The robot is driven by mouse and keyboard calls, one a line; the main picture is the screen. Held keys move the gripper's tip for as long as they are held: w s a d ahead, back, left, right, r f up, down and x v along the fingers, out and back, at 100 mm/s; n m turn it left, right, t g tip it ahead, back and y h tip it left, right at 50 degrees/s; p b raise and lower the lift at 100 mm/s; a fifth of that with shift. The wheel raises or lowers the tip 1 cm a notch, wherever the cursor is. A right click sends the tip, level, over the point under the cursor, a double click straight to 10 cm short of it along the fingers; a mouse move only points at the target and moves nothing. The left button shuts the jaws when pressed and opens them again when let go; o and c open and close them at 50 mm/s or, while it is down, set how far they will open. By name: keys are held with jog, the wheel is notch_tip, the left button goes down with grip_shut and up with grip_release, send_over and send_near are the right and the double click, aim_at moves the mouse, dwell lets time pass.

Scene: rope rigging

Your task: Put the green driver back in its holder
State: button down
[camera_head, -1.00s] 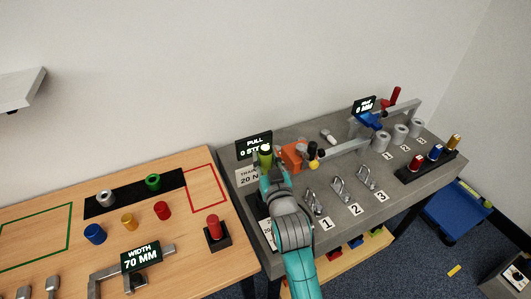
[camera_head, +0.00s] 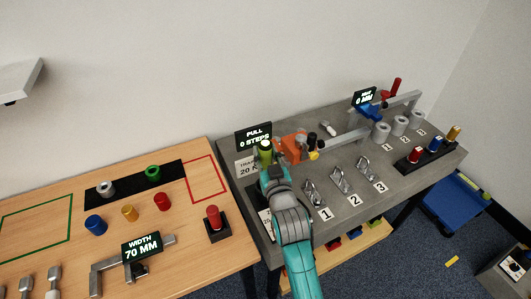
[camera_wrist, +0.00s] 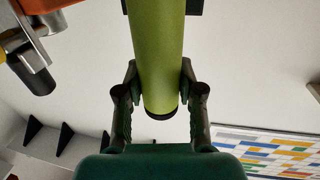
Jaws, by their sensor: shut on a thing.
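The green driver (camera_head: 265,151) is in my gripper (camera_head: 268,172), over the left end of the grey bench. In the wrist view its thick green handle (camera_wrist: 157,55) stands between the two fingers of my gripper (camera_wrist: 158,85), with a dark rounded end near the palm. Both fingers touch its sides. Its other end is out of the wrist view. A black rack (camera_head: 405,165) at the right of the bench bears red, blue and yellow handles. I cannot tell whether it is the driver's holder. A dark block (camera_head: 255,202) by the bench's left edge is partly hidden by my arm.
An orange fixture (camera_head: 292,146) with a grey bar stands just right of the driver. The PULL display (camera_head: 254,136) is behind it. Metal hooks numbered 1 to 3 (camera_head: 340,180) lie on the bench front. A wooden table (camera_head: 190,250) adjoins at left.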

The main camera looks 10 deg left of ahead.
aim_at(265, 167)
jog(key=shift+f, duration=2.9)
jog(key=c, duration=0.7)
grip_release()
jog(key=shift+o, duration=0.2)
jog(key=shift+f, duration=0.15)
jog(key=v, duration=1.2)
